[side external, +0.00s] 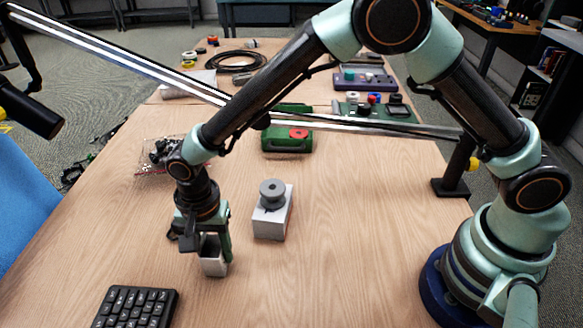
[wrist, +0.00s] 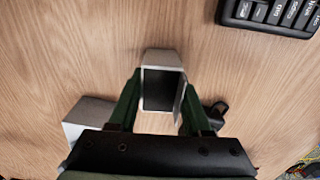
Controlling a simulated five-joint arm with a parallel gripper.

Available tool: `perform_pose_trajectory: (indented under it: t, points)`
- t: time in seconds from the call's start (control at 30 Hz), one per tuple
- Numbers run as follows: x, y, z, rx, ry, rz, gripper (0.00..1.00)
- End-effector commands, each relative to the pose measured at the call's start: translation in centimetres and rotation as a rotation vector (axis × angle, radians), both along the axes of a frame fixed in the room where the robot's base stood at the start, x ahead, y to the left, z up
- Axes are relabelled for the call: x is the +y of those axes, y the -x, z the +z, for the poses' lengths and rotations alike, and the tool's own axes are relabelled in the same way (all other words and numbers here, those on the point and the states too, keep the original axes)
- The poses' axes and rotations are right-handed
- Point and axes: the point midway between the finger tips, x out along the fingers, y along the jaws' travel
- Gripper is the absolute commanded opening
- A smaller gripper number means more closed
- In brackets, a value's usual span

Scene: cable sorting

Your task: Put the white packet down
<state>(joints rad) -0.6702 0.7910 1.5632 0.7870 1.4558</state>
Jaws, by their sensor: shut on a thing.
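The white packet (side external: 213,268) is a small pale block with an upright, box-like shape. My gripper (side external: 214,250) points down and is shut on it, with the packet low over the wooden table. I cannot tell whether its base touches the tabletop. In the wrist view the packet (wrist: 162,58) sits between the two green fingers of my gripper (wrist: 160,88). It shows a pale rim around a dark inner face. The fingers cover parts of its sides.
A black keyboard (side external: 135,307) lies at the front left. The front centre table is bare.

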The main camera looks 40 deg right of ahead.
Motion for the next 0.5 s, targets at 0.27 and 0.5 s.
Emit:
perform_pose_trajectory:
  t: [0.27, 0.5]
  points:
    - [0.01, -0.01, -0.26, 0.000, 0.000, 0.000, 0.79]
    - [0.01, -0.01, -0.25, 0.000, 0.000, 0.000, 0.79]
